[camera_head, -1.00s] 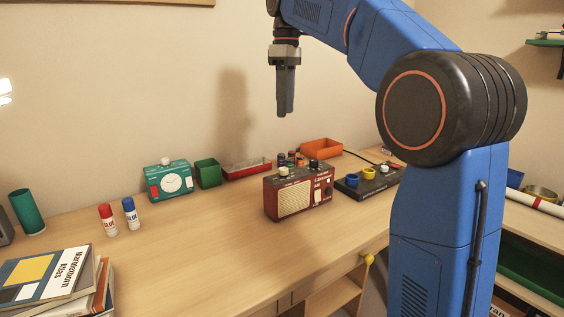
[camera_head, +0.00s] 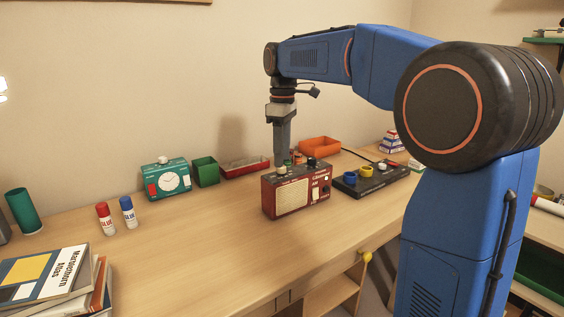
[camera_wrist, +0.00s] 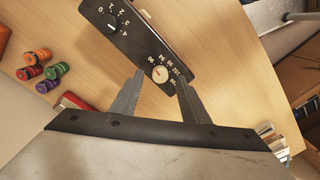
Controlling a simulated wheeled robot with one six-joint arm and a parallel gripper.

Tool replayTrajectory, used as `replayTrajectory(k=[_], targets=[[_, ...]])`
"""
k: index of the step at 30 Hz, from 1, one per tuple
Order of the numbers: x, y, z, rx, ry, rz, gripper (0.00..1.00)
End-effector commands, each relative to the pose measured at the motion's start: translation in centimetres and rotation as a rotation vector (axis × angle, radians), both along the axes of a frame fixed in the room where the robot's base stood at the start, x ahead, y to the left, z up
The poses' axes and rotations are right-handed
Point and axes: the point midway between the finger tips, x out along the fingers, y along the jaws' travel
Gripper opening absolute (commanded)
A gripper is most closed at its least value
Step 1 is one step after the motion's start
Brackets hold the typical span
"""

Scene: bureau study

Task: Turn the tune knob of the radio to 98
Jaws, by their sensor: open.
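The red radio (camera_head: 297,190) stands on the desk with its cream speaker grille to the front. Its black top panel shows in the wrist view (camera_wrist: 138,45). A pale knob (camera_wrist: 160,73) with a red pointer mark sits at one end beside a printed number scale. A black knob (camera_wrist: 112,22) sits further along, with small numbers around it. My gripper (camera_head: 279,163) points down over the pale-knob end. In the wrist view its open fingers (camera_wrist: 160,79) lie either side of the pale knob. I cannot tell whether they touch it or how high they are.
Small coloured jars (camera_wrist: 38,70) stand behind the radio.

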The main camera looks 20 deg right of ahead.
Motion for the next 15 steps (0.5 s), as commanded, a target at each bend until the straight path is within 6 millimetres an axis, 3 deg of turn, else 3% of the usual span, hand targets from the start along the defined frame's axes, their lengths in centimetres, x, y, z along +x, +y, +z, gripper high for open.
replayTrajectory(k=[6, 15], targets=[[-0.1, 0.0, -2.2, 0.000, 0.001, 0.000, 0.41], [-0.1, 0.1, -2.7, 0.000, 0.000, 0.000, 0.41]])
